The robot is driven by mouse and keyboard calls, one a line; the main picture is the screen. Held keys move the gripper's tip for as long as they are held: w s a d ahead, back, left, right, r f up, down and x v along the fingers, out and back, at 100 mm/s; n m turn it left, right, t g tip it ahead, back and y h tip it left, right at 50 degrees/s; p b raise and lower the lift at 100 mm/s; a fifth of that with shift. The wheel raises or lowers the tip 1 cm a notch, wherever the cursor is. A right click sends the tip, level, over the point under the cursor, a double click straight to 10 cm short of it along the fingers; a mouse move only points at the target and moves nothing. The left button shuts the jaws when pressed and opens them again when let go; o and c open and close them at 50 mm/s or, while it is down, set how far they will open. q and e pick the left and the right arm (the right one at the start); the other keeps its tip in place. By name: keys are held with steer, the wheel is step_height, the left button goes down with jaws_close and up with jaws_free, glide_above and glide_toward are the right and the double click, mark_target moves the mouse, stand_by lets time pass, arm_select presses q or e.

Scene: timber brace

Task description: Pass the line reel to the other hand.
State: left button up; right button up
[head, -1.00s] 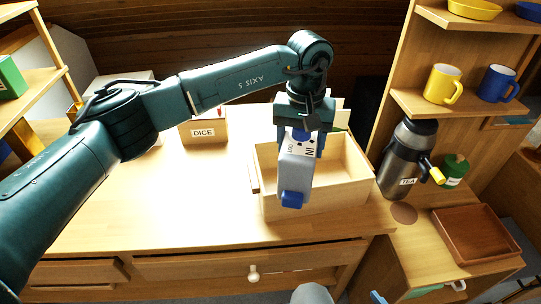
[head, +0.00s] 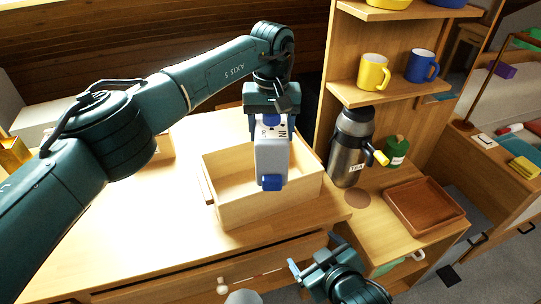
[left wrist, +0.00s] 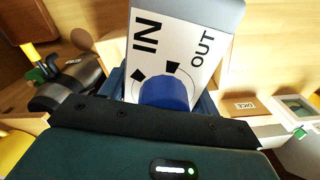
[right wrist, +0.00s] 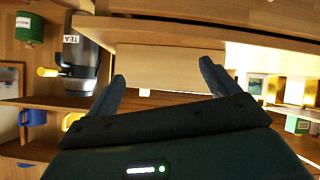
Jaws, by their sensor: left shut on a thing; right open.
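The line reel (head: 271,160) is a grey-white case with a blue knob and a blue end piece. My left gripper (head: 271,112) is shut on its upper end and holds it upright above the open wooden box. In the left wrist view the reel (left wrist: 188,40) shows the words IN and OUT around a blue knob. My right gripper (head: 306,272) is low at the front of the desk, open and empty, well apart from the reel. In the right wrist view the open fingers of my right gripper (right wrist: 162,82) have nothing between them.
The wooden box (head: 265,208) stands on the desk under the reel. A steel flask (head: 349,147) labelled TEA, a green canister (head: 396,152) and a brown tray (head: 424,205) are at the right. Yellow (head: 374,72) and blue (head: 422,66) mugs stand on a shelf.

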steer(key=w+r+t+h, duration=0.1)
steer(key=w+r+h, duration=0.15)
steer(key=r, duration=0.65)
steer(key=w+r+h, duration=0.2)
steer(key=w+r, duration=0.1)
steer(key=r, duration=0.6)
steer(key=m+t, duration=0.1)
steer(key=m, duration=0.5)
glide_toward(271, 141)
step_height(271, 141, down, 2)
steer(key=d, duration=0.2)
steer(key=a+m, duration=0.1)
steer(key=shift+y, duration=0.45)
steer(key=x, duration=1.2)
steer(key=shift+w+a+r, duration=0.15)
steer(key=shift+w+r, duration=0.1)
steer(key=shift+w, duration=0.2)
steer(key=c, duration=1.2)
arm_select(q)
steer(key=o, duration=1.2)
arm_select(e)
steer(key=shift+t, duration=0.3)
